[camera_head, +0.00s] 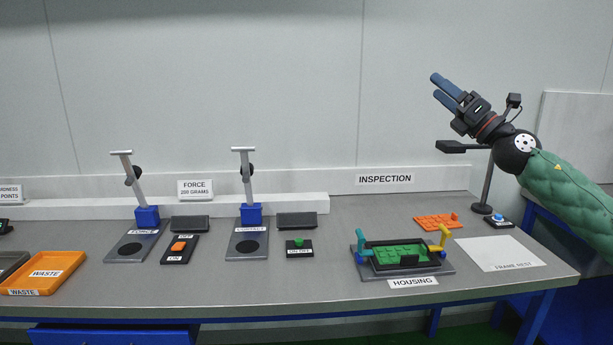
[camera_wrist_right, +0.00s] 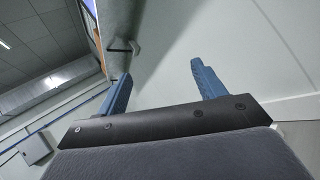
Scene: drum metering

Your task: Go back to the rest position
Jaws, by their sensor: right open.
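My right gripper (camera_head: 442,88) is raised high at the right of the head view, well above the bench and in front of the wall. Its blue fingers point up and to the left. In the right wrist view its two fingers (camera_wrist_right: 162,85) stand apart with nothing between them. The green-sleeved right arm (camera_head: 575,195) comes in from the right edge. My left gripper does not show in the head view.
The grey bench (camera_head: 335,290) holds a housing fixture (camera_head: 365,272), an orange plate (camera_head: 437,222), a white sheet (camera_head: 498,253), an orange waste tray (camera_head: 75,262), two stands with blue blocks (camera_head: 147,216) and switch boxes (camera_head: 179,249). A black lamp stand (camera_head: 487,185) rises near the right arm.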

